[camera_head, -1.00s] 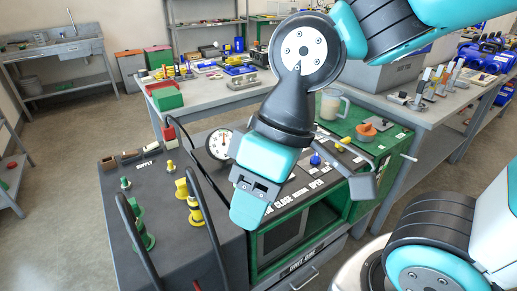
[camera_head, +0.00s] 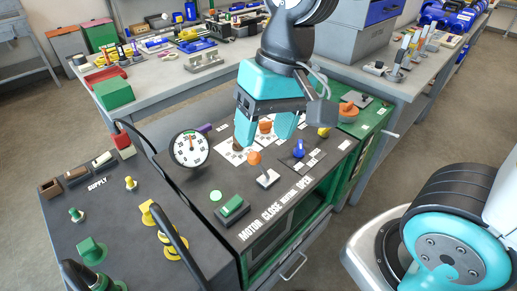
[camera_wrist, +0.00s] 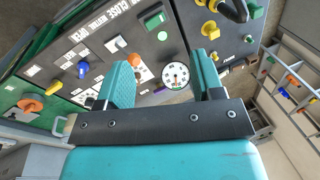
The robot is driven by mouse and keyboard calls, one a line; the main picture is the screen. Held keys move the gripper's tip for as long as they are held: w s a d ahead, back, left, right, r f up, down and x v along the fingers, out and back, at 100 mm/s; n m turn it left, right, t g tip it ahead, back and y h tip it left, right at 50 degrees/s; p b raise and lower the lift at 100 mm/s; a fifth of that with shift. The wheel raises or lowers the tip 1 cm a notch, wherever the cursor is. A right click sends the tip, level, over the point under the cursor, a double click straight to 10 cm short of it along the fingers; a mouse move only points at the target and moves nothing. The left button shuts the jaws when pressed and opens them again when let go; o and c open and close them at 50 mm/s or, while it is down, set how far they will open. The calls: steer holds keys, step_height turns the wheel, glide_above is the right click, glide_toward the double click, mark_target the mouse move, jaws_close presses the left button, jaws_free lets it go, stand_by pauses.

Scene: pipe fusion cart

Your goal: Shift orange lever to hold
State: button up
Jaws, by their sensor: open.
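An orange ball-topped lever (camera_head: 254,158) stands on a pale base plate on the dark panel; an orange knob (camera_wrist: 133,60) shows in the wrist view. A third orange handle (camera_head: 348,108) sits on the green section farther right; which one the task means I cannot tell. My gripper (camera_head: 264,138) is open and empty, pointing down above the panel, its fingers just beyond the ball-topped lever. In the wrist view my gripper's fingers (camera_wrist: 162,66) are spread apart with the panel beyond them.
A round dial gauge (camera_head: 190,148) stands left of the levers. A green switch (camera_head: 232,207), a blue knob (camera_head: 299,148) and a yellow knob (camera_head: 324,131) are close by. Yellow valves (camera_head: 160,230) and black hoses rise at the front left.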

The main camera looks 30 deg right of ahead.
mark_target(253, 153)
steer(key=w+d+f+m+h+p, duration=0.2)
steer(key=w+d+m+h, duration=0.1)
steer(key=w+m, duration=0.95)
steer(key=shift+m+g, duration=0.4)
steer(key=shift+m, duration=0.15)
steer(key=f, duration=1.1)
steer(key=s+f, duration=0.1)
steer(key=f, duration=0.4)
steer(key=shift+d+f+p, duration=0.2)
steer(key=shift+f+p, duration=0.15)
steer(key=shift+p, duration=0.05)
